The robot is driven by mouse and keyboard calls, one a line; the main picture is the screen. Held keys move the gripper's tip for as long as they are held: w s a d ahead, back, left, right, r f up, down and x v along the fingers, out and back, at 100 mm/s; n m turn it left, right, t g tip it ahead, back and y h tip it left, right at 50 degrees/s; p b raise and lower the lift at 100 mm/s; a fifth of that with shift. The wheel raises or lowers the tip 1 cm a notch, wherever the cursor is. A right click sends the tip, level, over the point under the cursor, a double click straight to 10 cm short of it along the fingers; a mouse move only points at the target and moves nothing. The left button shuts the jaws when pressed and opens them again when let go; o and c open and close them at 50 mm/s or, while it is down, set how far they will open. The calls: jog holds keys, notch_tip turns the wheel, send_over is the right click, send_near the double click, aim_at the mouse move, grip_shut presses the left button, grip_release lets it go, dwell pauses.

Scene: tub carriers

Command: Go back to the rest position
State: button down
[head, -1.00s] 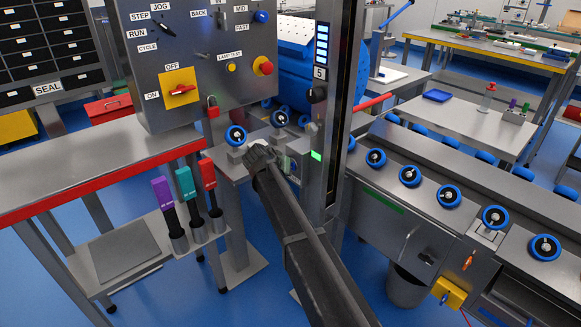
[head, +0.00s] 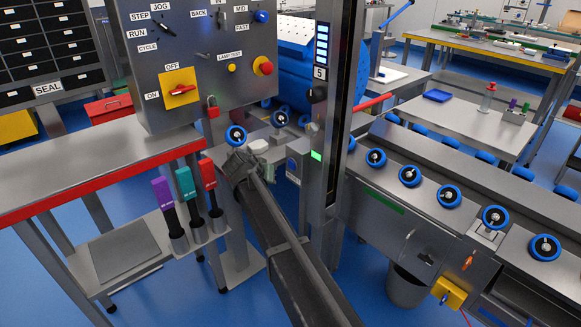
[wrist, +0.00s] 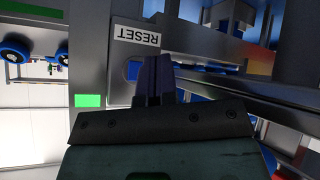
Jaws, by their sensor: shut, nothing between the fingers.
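My gripper (wrist: 157,70) shows in the wrist view with its two dark fingers together and nothing between them. In the head view my arm reaches up from the bottom, and the dark wrist end (head: 240,162) is right of the red-handled tool and below the control panel. The fingertips are hidden there.
The control panel (head: 205,60) stands above a red-edged bench (head: 90,165). A column (head: 322,200) with a green-lit display is right of my wrist. A conveyor (head: 430,215) with blue-rimmed wheels runs right. Purple, teal and red handles (head: 208,173) stand left.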

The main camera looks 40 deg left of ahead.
dwell(0.4)
jog(key=s+d+f+m+g, duration=0.1)
jog(key=s+d+f+g, duration=0.2)
jog(key=d, duration=2)
jog(key=s+d+f+m+g, duration=0.1)
jog(key=s+d+m+g, duration=0.2)
jog(key=d, duration=1.9)
jog(key=s+d+f+g, duration=0.25)
jog(key=s+d, duration=0.25)
jog(key=d, duration=1.8)
notch_tip(320, 180, up, 19)
jog(key=p, duration=1.8)
jog(key=shift+d+m+g+h, duration=0.15)
jog(key=shift+m+g+h, duration=0.15)
jog(key=shift+g, duration=0.15)
jog(key=shift+w+r, duration=0.1)
